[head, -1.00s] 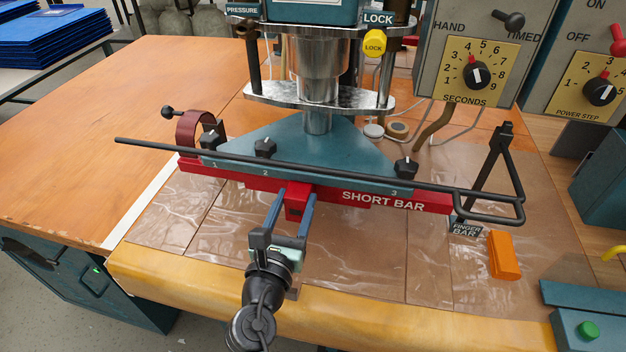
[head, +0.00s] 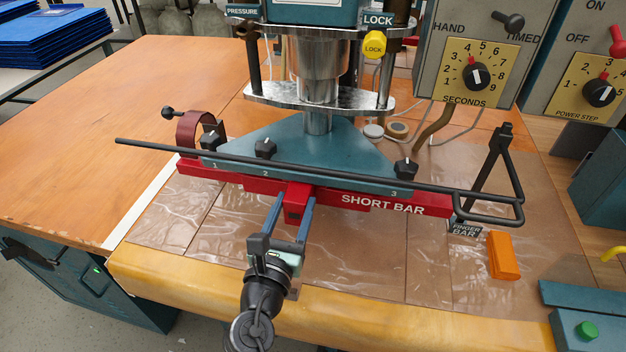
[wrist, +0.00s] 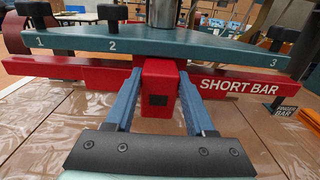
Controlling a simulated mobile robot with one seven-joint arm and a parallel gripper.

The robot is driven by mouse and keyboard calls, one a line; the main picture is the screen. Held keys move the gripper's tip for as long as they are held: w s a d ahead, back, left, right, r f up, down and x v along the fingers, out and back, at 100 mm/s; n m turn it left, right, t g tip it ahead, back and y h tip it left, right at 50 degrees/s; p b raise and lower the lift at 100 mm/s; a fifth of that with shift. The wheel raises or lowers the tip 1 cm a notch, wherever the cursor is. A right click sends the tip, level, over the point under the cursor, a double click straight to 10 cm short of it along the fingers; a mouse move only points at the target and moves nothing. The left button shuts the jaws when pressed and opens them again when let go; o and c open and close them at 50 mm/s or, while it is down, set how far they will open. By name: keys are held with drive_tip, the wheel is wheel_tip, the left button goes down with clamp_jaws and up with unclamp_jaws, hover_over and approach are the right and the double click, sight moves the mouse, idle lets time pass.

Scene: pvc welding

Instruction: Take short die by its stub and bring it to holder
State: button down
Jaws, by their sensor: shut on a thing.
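The short die is a long red bar (head: 410,205) marked SHORT BAR, lying along the front edge of a blue-green triangular plate (head: 330,150) under the press column. Its red block-shaped stub (head: 296,201) points out at the front middle. My gripper (head: 292,205) reaches it from the front with its two blue fingers, one on each side, and is shut on the stub. In the wrist view the stub (wrist: 159,92) sits between the fingers, its square dark hole facing me. The plate (wrist: 190,45) is numbered 1, 2, 3 and overlaps the bar's top, so their contact is hidden.
A black finger bar (head: 350,175) runs across the front above the red bar, with a looped handle at right. Black knobs (head: 265,148) stand on the plate. An orange block (head: 502,255) lies at right. The film-covered bench front is mostly clear.

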drive_tip(key=shift+s+a+r, duration=0.1)
drive_tip(key=shift+s+r, duration=0.05)
drive_tip(key=shift+s, duration=0.05)
drive_tip(key=shift+p+v, duration=0.45)
drive_tip(key=shift+v, duration=2.45)
